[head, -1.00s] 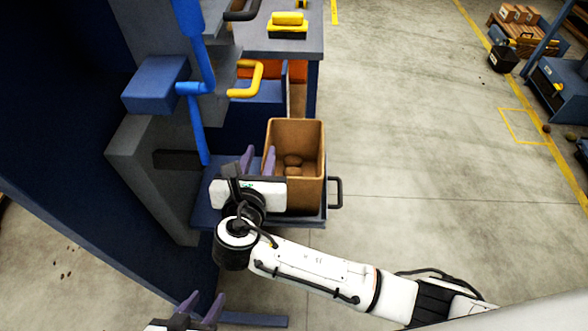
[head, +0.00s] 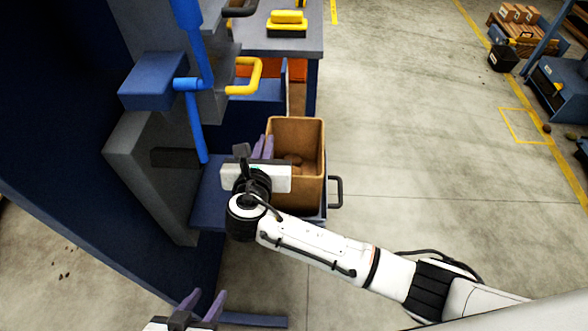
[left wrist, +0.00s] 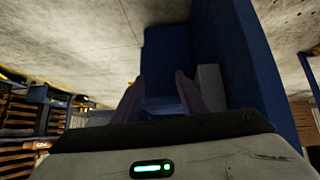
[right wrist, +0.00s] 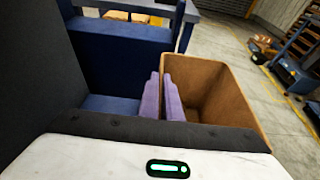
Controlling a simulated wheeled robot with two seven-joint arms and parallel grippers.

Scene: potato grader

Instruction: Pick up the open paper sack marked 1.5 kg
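The open brown paper sack (head: 309,185) stands upright on a blue shelf, with several brown potatoes (head: 295,161) inside. No weight mark is readable from here. My right gripper (head: 263,147) is at the sack's left side. In the right wrist view its purple fingers (right wrist: 163,97) are nearly together at the left wall of the sack (right wrist: 215,90), one outside and one at the inner side, pinching that wall. Its palm hides the sack's near left part. My left gripper (head: 203,304) is open and empty, low at the bottom left. It also shows open in the left wrist view (left wrist: 160,95).
The blue shelf (head: 213,190) has a black handle (head: 336,191) at its right. The grey and blue machine stands left, with a yellow handle (head: 258,75) behind the sack. A grey bench (head: 275,44) is further back. Open floor lies to the right.

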